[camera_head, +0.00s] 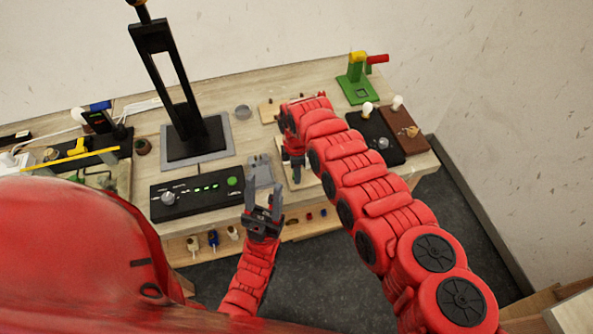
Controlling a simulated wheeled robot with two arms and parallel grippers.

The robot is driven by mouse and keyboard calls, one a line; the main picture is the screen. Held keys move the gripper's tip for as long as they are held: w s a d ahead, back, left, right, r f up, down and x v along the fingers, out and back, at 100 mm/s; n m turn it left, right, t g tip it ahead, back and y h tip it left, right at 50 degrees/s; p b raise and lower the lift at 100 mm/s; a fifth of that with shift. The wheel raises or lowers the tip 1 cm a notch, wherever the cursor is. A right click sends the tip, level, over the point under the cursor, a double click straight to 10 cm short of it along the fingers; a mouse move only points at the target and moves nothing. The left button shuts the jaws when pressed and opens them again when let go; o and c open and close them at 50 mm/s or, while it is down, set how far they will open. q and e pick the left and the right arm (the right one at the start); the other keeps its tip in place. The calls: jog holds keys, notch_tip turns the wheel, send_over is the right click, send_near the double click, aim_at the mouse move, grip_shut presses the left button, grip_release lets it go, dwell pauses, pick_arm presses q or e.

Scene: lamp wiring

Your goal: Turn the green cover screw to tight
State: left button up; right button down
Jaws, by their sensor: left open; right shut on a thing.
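My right gripper (295,175) points down over a pale board (307,176) right of the control box. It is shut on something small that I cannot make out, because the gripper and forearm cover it. I cannot pick out the green cover screw; it may be hidden there. My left gripper (263,199) is open and empty, pointing up just in front of a small grey fixture (259,171), near the table's front edge.
A black control box (182,205) with a knob and green lights stands left of my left gripper. A tall black stand (194,139) is behind it. A green fixture (356,90) with a red handle stands at the back right. Dark and brown blocks with bulbs (405,134) are at the right edge.

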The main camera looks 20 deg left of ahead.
jog(key=shift+m, duration=0.4)
jog(key=m+b, duration=0.2)
jog(key=m, duration=0.2)
jog(key=shift+m, duration=0.4)
jog(key=m+b, duration=0.1)
jog(key=m, duration=0.1)
jog(key=shift+f+m, duration=0.1)
jog(key=shift+m, duration=0.2)
jog(key=shift+m+b, duration=0.6)
jog(key=shift+m, duration=0.4)
jog(key=shift+w+m+b, duration=0.1)
jog(key=shift+m+b, duration=0.55)
jog(key=shift+m, duration=0.15)
jog(key=m+b, duration=0.5)
jog(key=shift+f, duration=0.15)
jog(key=m+b, duration=0.1)
jog(key=m, duration=0.1)
jog(key=shift+m+b, duration=0.35)
jog(key=shift+m, duration=0.05)
jog(key=shift+r+m+b, duration=0.3)
jog(key=shift+m+b, duration=0.05)
jog(key=shift+m, duration=0.85)
